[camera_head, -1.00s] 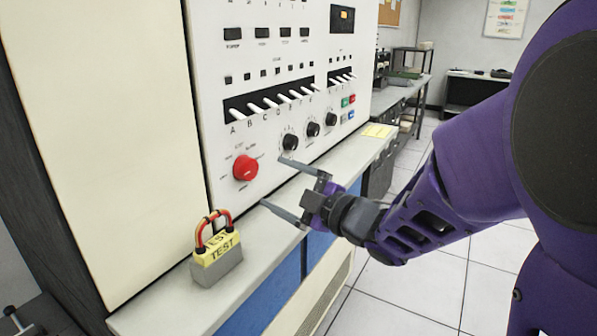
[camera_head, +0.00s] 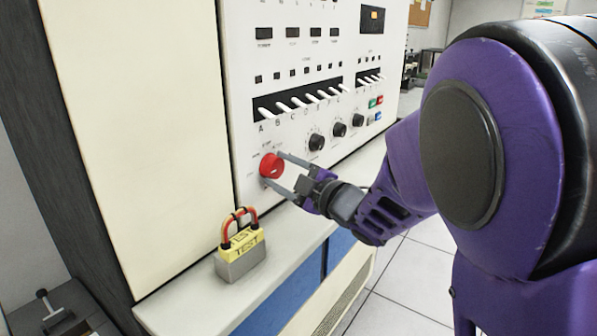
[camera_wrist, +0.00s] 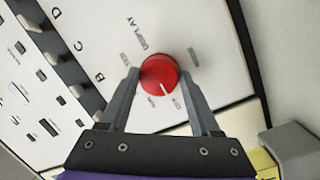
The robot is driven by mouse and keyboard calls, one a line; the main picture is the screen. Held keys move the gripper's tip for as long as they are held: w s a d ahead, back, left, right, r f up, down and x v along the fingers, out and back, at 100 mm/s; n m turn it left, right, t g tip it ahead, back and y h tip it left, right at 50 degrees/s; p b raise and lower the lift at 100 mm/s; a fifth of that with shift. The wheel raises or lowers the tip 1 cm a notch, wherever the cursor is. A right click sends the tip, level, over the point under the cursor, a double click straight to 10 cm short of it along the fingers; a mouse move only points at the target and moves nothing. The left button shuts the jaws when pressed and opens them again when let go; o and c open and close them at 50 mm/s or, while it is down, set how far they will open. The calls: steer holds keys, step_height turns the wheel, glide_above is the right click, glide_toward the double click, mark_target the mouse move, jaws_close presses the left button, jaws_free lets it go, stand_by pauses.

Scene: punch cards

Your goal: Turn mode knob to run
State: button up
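The red round mode knob (camera_head: 271,166) sits on the lower left of the white control panel. In the wrist view the knob (camera_wrist: 158,74) has a short white pointer mark toward its lower edge, and small labels surround it, too small to read surely. My gripper (camera_head: 276,170) is at the knob, its two fingers on opposite sides of it. In the wrist view my gripper (camera_wrist: 160,80) is open, with the fingertips beside the knob's left and right edges. A slight gap seems to remain; contact is not clear.
A yellow and grey padlock-shaped block marked TEST (camera_head: 241,250) stands on the ledge (camera_head: 192,300) below. Black knobs (camera_head: 317,142) and a row of white lever switches (camera_head: 300,103) are on the panel to the right and above.

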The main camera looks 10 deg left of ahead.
steer(key=c, duration=0.8)
steer(key=shift+r+m, duration=0.1)
steer(key=shift+m, duration=0.2)
steer(key=m+p, duration=0.1)
steer(key=m, duration=0.1)
steer(key=m+p, duration=0.2)
steer(key=shift+d+r+g+h, duration=0.1)
steer(key=shift+r+g+h, duration=0.1)
steer(key=shift+g+h, duration=0.2)
steer(key=m+p, duration=0.2)
steer(key=p, duration=0.1)
steer(key=shift+m, duration=0.4)
steer(key=shift+m+g+p, duration=0.3)
steer(key=shift+g+p, duration=0.05)
steer(key=shift+g, duration=0.05)
steer(key=shift+f, duration=0.15)
